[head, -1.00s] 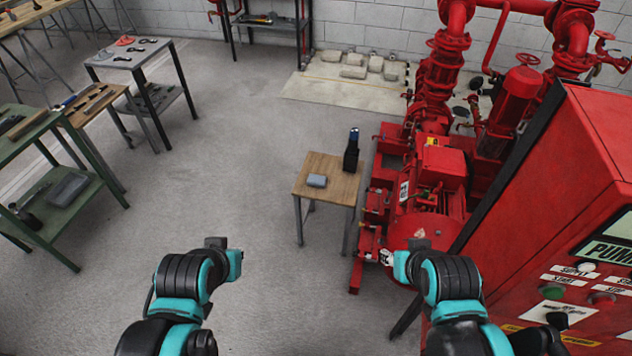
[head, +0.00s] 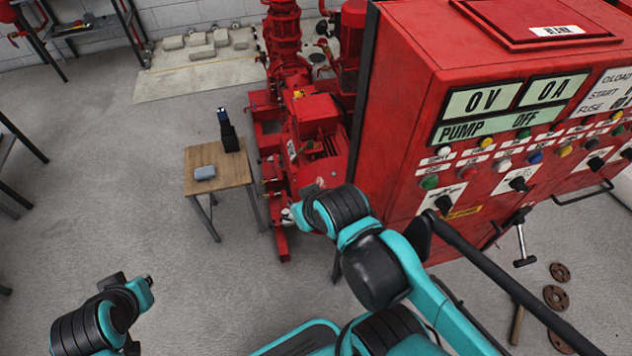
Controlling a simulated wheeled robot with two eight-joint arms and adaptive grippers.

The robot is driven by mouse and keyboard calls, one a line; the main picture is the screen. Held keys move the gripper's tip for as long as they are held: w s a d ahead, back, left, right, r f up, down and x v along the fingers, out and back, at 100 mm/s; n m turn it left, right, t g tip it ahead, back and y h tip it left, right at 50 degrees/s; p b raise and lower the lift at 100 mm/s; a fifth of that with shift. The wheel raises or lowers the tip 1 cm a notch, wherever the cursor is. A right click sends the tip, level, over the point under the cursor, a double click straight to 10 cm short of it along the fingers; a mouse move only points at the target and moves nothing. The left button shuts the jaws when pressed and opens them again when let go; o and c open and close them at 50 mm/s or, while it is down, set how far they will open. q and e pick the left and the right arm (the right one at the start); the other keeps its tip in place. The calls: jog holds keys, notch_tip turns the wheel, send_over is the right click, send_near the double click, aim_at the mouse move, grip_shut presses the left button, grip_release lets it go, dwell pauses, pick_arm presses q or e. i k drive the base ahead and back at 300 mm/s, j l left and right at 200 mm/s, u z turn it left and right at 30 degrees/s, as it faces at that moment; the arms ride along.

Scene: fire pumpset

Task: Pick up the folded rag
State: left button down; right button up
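A small folded grey-blue cloth, which looks like the folded rag (head: 205,172), lies on the left front part of a small wooden-topped table (head: 224,178). My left gripper (head: 149,281) is at the lower left, over the floor and apart from the table. My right gripper (head: 291,214) is to the right of the table, in front of the red pump's base. Neither gripper touches the rag. Both grippers are small and partly hidden by their own wrists, so their openings are unclear.
A black holder with a blue top (head: 228,132) stands on the table behind the rag. The red pump (head: 310,135) is close on the table's right. A red control cabinet (head: 480,110) fills the right side. The floor left of the table is clear.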

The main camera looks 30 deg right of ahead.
aim_at(207, 172)
jog(key=i+j, duration=0.75)
jog(key=j, duration=0.15)
jog(key=i+j, duration=0.8)
jog(key=z, duration=0.05)
